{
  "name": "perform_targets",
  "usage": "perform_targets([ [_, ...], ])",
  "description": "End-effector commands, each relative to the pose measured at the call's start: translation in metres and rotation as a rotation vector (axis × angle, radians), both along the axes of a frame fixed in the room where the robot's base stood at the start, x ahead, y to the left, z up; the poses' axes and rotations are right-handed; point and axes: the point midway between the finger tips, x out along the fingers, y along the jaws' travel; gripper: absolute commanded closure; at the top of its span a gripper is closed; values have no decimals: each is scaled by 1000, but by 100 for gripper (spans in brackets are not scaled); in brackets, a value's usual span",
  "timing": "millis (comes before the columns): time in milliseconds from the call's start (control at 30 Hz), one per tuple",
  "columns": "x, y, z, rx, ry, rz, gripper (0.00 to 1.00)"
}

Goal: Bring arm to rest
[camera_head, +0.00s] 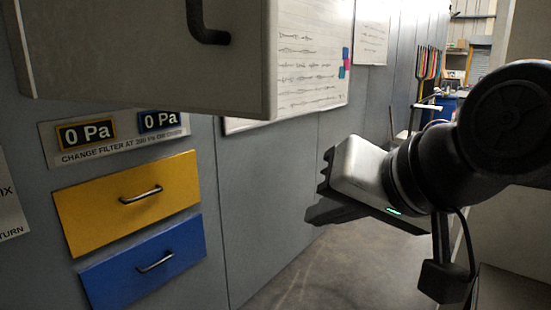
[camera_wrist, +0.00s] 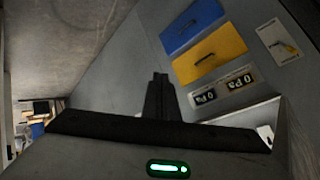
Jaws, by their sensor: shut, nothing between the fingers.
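My gripper (camera_head: 318,200) is at the right of the head view, on my dark arm, pointing left toward the grey wall panels. Its housing is pale with a green light. In the wrist view my gripper (camera_wrist: 160,80) shows its dark fingers together, with nothing between them. It is apart from the yellow drawer (camera_head: 127,202) and the blue drawer (camera_head: 145,262), which both look closed. The wrist view also shows the yellow drawer (camera_wrist: 208,58) and the blue drawer (camera_wrist: 190,22), rotated.
A pale cabinet door (camera_head: 150,65) with a dark handle juts out at the upper left. Two gauges reading 0 Pa (camera_head: 86,133) sit above the drawers. A whiteboard (camera_head: 305,60) hangs on the wall. The floor (camera_head: 340,270) below my gripper looks clear.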

Motion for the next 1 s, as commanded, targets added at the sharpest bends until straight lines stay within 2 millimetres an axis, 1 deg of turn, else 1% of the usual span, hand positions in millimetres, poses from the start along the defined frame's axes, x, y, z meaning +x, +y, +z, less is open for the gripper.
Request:
perform_targets([
  [33, -3, -11, -24, -75, 30, -17, 100],
  [100, -8, -22, -52, -166, 67, -22, 100],
  [200, -17, -38, -85, -273, 123, -23, 100],
  [300, -27, -54, -114, -362, 180, -23, 100],
  [467, -48, -77, -156, -481, 283, -14, 100],
  [533, -48, -77, -133, -486, 281, -8, 100],
  [767, -47, -76, -87, -482, 278, -7, 100],
  [867, -47, -76, -61, -481, 278, -8, 100],
  [967, -47, -76, -33, -481, 278, -8, 100],
  [1000, -47, -76, -20, -480, 277, -8, 100],
])
